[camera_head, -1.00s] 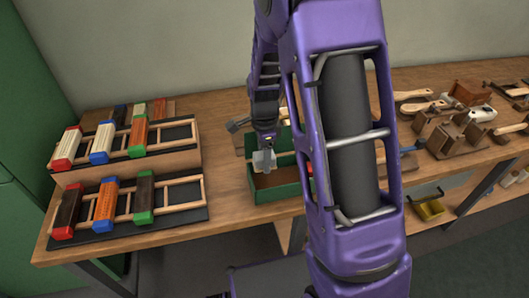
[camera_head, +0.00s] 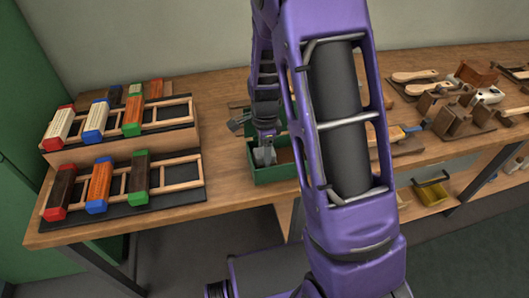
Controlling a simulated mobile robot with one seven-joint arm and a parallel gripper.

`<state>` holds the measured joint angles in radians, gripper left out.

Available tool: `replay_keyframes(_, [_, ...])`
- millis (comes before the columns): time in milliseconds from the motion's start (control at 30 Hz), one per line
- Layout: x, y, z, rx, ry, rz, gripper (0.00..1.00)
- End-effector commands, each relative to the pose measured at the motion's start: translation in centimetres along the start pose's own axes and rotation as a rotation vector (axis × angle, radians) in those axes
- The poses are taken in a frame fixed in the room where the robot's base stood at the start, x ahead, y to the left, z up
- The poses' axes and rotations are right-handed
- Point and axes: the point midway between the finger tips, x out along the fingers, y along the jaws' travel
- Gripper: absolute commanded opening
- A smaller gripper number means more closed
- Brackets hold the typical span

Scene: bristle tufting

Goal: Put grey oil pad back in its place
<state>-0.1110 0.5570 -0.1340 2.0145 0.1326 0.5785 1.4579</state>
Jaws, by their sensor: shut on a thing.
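The grey oil pad (camera_head: 265,156) shows as a small pale grey block at the left part of the green box (camera_head: 275,175). My gripper (camera_head: 265,139) points down over the box and is shut on the pad. The pad's lower part overlaps the inside of the box in the picture. I cannot tell whether it touches the bottom or a wall. My own arm hides the right end of the box.
Two stepped racks with wooden blocks with coloured ends (camera_head: 97,186) stand on the bench (camera_head: 225,188) at left. A dark metal-headed tool (camera_head: 238,121) lies just behind the box. Brushes and wooden fixtures (camera_head: 460,115) crowd the right. Bare bench lies between racks and box.

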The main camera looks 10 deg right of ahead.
Motion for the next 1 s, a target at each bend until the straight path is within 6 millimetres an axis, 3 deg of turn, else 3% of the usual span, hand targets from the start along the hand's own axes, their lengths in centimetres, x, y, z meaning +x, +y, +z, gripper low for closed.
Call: replay_keyframes(1000, [0.78,-0.01,-0.01,0.0,0.0,0.0,0.05])
